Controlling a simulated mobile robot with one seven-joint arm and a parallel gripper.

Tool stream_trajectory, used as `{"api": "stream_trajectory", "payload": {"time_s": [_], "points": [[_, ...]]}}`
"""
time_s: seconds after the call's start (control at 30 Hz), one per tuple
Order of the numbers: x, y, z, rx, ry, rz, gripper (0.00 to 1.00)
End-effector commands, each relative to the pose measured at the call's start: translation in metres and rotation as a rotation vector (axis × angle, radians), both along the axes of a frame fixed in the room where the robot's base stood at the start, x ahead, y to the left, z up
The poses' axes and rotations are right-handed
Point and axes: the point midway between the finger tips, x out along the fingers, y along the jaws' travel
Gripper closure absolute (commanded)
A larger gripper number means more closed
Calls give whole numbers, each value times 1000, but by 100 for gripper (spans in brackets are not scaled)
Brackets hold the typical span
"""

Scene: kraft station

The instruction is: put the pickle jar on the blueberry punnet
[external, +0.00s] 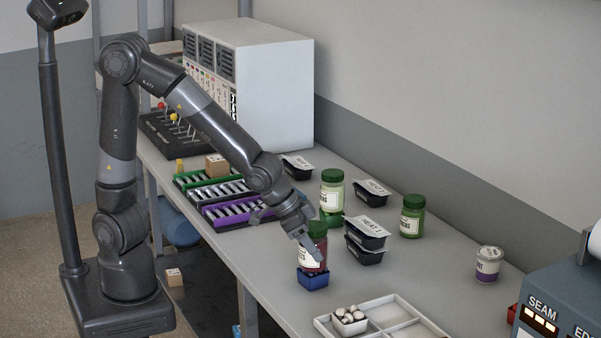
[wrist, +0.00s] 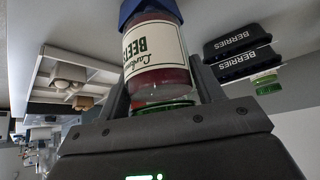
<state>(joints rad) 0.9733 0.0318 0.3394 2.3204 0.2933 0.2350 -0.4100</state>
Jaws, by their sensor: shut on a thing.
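My gripper (external: 312,246) points down and is shut on a jar with a green lid, dark red contents and a white label (external: 311,262). In the wrist view the label of this held jar (wrist: 155,50) reads BEETS. A small blue punnet (external: 313,280) is directly under it, and its blue edge shows against the jar's base in the wrist view (wrist: 128,10). They appear to touch. Two green jars with green lids stand farther back: one (external: 332,190) on a green punnet (external: 331,219), the other (external: 411,217) on the counter. Their labels are not fully readable.
Black lidded tubs (external: 366,236) are stacked just right of my gripper; another black tub (external: 370,193) is behind. A white divided tray (external: 423,322) holding a punnet of mushrooms (external: 349,320) is in front.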

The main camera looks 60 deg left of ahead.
Motion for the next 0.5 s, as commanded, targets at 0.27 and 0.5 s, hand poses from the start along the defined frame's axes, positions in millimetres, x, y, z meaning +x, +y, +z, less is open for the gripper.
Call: {"api": "stream_trajectory", "payload": {"time_s": [0.27,0.5], "points": [[0,0,-2,0,0,0,32],[0,0,-2,0,0,0,17]]}}
